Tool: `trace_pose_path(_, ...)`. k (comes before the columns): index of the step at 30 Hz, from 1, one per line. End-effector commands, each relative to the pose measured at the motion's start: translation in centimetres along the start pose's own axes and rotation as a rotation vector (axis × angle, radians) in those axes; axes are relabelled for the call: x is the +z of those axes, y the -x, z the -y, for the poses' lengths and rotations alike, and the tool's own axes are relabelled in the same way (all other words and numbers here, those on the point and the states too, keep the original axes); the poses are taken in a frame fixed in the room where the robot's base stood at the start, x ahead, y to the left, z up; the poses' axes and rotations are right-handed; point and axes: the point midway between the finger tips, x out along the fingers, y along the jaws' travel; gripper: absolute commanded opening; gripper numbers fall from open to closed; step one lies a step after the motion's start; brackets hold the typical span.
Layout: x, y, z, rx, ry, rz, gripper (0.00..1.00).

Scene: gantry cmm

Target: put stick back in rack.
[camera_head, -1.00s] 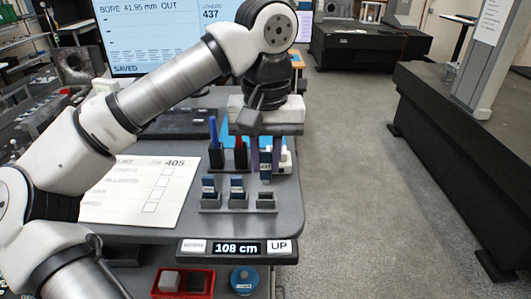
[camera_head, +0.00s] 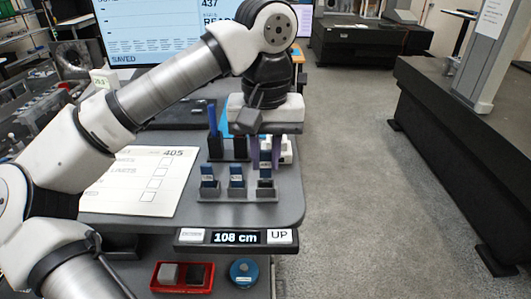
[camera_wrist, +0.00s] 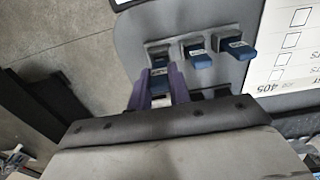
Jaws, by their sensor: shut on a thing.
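The rack (camera_head: 237,198) is a small grey block near the front right of the desk. Two blue labelled sticks, the left one (camera_head: 208,177) and the middle one (camera_head: 237,177), stand in it. A third dark blue stick (camera_head: 265,185) is at the right slot and looks seated or nearly so. My gripper (camera_head: 266,163) points down above that slot, its purple fingers shut on the third stick. In the wrist view the fingers (camera_wrist: 159,72) flank the stick (camera_wrist: 159,62) at the end slot, and the other two sticks (camera_wrist: 233,45) (camera_wrist: 198,56) are beside it. The stick's lower end is hidden.
A pen holder (camera_head: 214,148) with a blue pen stands just behind the rack. A paper form (camera_head: 150,185) lies to the left. The desk's front edge has a height panel (camera_head: 236,238). A red tray (camera_head: 182,277) and a blue round item (camera_head: 244,272) are below.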

Motion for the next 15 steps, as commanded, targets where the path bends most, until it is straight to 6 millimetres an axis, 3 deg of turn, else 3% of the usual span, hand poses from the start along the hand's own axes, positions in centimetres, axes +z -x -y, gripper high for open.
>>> trace_pose_path(15,-0.01,-0.9,0.01,0.0,0.001,0.0,0.04)
